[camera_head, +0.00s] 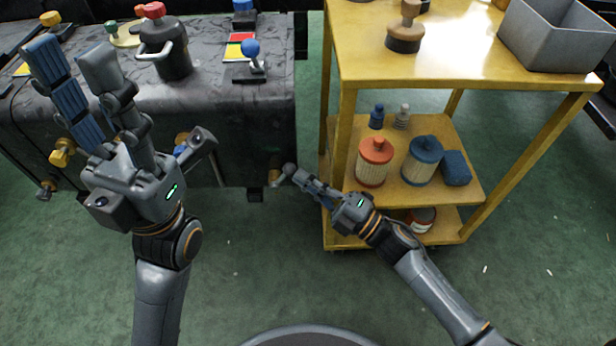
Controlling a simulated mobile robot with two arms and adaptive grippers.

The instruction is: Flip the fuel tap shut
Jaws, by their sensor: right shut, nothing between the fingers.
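A lever with a blue ball knob (251,50) stands upright on the right of the dark tank-like block (225,105), beside a red and yellow plate (240,40). A small brass-coloured fitting (274,177) shows low at the block's right corner. I cannot tell for sure which of these is the fuel tap. My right gripper (296,174) is shut and empty, its tip close to the brass fitting; contact is unclear. My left gripper (70,52) is open, with spread fingers in front of the block's left part, hiding some of it.
A dark pot with a red knob (166,50) stands on the block. A yellow valve (62,152) sticks out at its left. A yellow shelf cart (375,75) stands right, holding a grey bin (560,40), a red filter (374,163) and a blue filter (422,162). Green floor (245,260) is clear between my arms.

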